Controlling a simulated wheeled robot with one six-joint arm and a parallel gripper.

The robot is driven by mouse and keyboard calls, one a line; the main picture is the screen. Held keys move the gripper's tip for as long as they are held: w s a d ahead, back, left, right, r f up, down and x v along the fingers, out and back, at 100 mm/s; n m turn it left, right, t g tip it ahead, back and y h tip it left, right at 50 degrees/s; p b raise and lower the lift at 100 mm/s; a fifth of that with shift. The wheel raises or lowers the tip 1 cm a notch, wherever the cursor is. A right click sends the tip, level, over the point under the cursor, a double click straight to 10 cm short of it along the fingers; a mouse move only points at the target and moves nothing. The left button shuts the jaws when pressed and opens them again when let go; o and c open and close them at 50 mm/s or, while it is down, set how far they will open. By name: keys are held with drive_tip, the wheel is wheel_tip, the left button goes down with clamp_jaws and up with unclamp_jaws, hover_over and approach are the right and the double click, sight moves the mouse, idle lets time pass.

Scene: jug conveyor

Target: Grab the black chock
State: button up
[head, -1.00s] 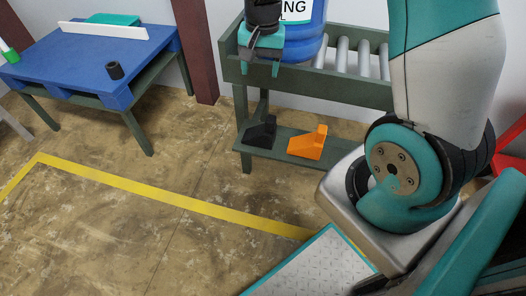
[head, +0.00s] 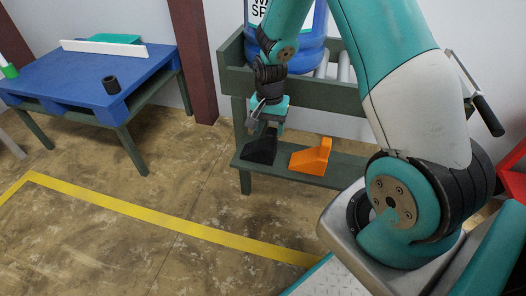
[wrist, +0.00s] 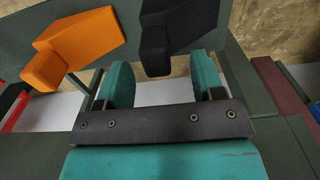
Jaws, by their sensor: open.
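The black chock (head: 261,149) sits on the low green shelf under the roller conveyor, at its left end. It also shows at the top of the wrist view (wrist: 178,30), just beyond the fingertips. My gripper (head: 265,126) is right above the chock in the head view, pointing down. In the wrist view its two teal fingers (wrist: 160,82) are apart with nothing between them. The chock's near end lies in line with the gap between the fingers. Whether a finger touches it I cannot tell.
An orange chock (head: 312,157) stands on the shelf (head: 345,170) just right of the black one. The conveyor frame (head: 340,92) with a blue jug (head: 312,45) is above. A blue table (head: 80,80) stands left; the floor in front is clear.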

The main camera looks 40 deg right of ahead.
sight(264, 150)
drive_tip(key=f, duration=0.1)
drive_tip(key=f+b, duration=0.1)
drive_tip(key=f, duration=0.1)
drive_tip(key=f+b, duration=0.1)
drive_tip(key=f, duration=0.1)
drive_tip(key=shift+s+f, duration=0.1)
drive_tip(key=shift+s, duration=0.2)
clamp_jaws()
